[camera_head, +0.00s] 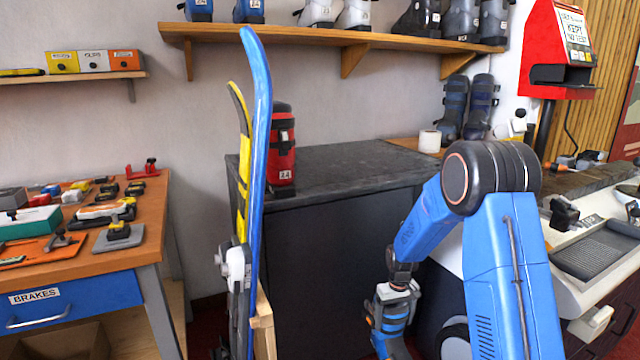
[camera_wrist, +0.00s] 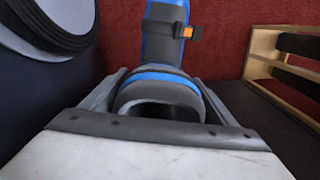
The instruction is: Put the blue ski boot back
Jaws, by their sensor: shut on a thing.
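My gripper (camera_head: 398,290) is low in front of the dark cabinet, pointing down, and is shut on a blue ski boot (camera_head: 392,322). In the wrist view the blue and grey boot (camera_wrist: 165,45) shows between the gripper's fingers (camera_wrist: 155,105), with an orange buckle on its side. The lower end of the boot is cut off in the head view. Other blue boots (camera_head: 250,10) stand on the wall shelf (camera_head: 290,34) at the upper left, cut off by the frame's top. White, black and grey boots stand farther right on the same shelf.
A dark cabinet (camera_head: 345,165) has a red boot (camera_head: 281,150) on its top, which is otherwise mostly clear. Blue and yellow skis (camera_head: 258,130) stand upright at its left. A tool bench (camera_head: 150,230) is at the left. A wooden rack (camera_wrist: 265,60) shows in the wrist view.

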